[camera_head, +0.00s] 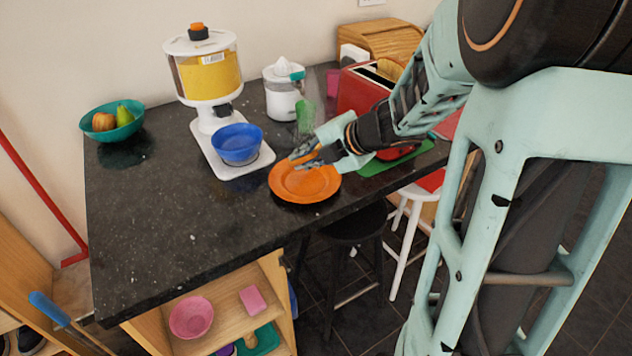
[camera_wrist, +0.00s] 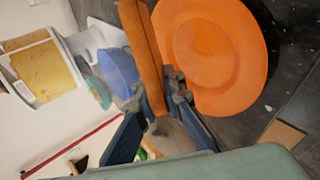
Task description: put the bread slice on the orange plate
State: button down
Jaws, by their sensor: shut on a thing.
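My gripper (camera_head: 306,154) is shut on the bread slice, a brown-orange slab seen nearly edge-on in the wrist view (camera_wrist: 144,45). The gripper also shows in the wrist view (camera_wrist: 158,95), with a dark finger on each side of the slice. In the head view only a little of the slice shows between the fingers. The orange plate (camera_head: 300,188) lies on the dark counter near its front edge; it also shows in the wrist view (camera_wrist: 207,85). The gripper and slice are over the far side of the plate. I cannot tell the exact gap. No food shows on the plate.
A blue bowl (camera_head: 238,142) sits on the white dispenser's base (camera_head: 203,60), left of the plate. A juicer (camera_head: 284,92) and green cup (camera_head: 305,115) stand behind. A red toaster (camera_head: 361,90) is at right. The counter's left front (camera_head: 150,220) is clear.

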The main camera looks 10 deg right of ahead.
jog(key=shift+f+b, duration=0.35)
jog(key=shift+f, duration=0.55)
jog(key=c, duration=2.2)
grip_release()
jog(key=p+v, duration=0.6)
jog(key=v, duration=0.2)
